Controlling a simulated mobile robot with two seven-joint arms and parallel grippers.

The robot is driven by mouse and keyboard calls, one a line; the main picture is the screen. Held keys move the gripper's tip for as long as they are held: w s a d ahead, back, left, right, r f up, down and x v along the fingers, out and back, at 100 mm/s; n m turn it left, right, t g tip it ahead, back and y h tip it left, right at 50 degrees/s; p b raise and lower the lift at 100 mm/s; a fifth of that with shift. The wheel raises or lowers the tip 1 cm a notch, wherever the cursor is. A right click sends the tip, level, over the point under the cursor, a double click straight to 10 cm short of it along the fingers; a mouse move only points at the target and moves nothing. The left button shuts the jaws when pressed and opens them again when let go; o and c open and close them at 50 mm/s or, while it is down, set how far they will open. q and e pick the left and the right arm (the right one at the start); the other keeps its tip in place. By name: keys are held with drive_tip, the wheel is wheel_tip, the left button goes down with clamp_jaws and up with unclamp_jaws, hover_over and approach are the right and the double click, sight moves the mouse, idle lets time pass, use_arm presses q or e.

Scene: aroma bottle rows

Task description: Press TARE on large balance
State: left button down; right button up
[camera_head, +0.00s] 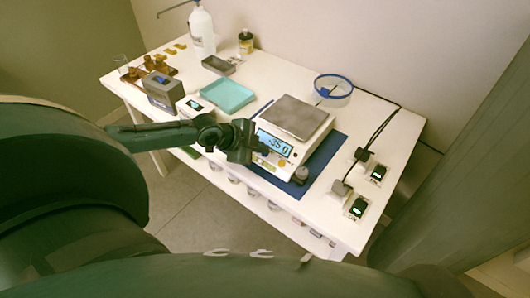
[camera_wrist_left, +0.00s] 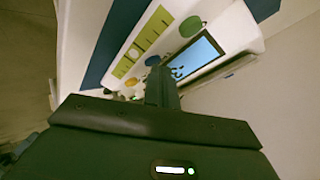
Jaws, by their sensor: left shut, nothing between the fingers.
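The large balance (camera_head: 292,133) is white with a grey square pan and a lit blue display (camera_head: 275,144) reading about -35.0. It stands on a dark blue mat (camera_head: 325,152). My left gripper (camera_head: 252,143) is shut and empty at the balance's front left, beside the display. In the left wrist view my left gripper (camera_wrist_left: 163,88) points at the front panel, close to its round buttons, among them a green one (camera_wrist_left: 190,26) and a blue one (camera_wrist_left: 152,60). I cannot tell whether the fingertips touch a button. My right gripper is not in view.
A smaller balance (camera_head: 195,106), a teal tray (camera_head: 228,95) and a grey box (camera_head: 163,92) stand left of the large balance. Switched sockets with cables (camera_head: 357,207) are at right. A white bottle (camera_head: 201,30) stands at the back.

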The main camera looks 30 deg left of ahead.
sight(261, 156)
use_arm(q)
drive_tip(key=shift+r+p, duration=0.6)
drive_tip(key=shift+r, duration=0.2)
drive_tip(key=shift+r, duration=0.15)
wheel_tip(261, 156, up, 5)
drive_tip(key=p, duration=0.4)
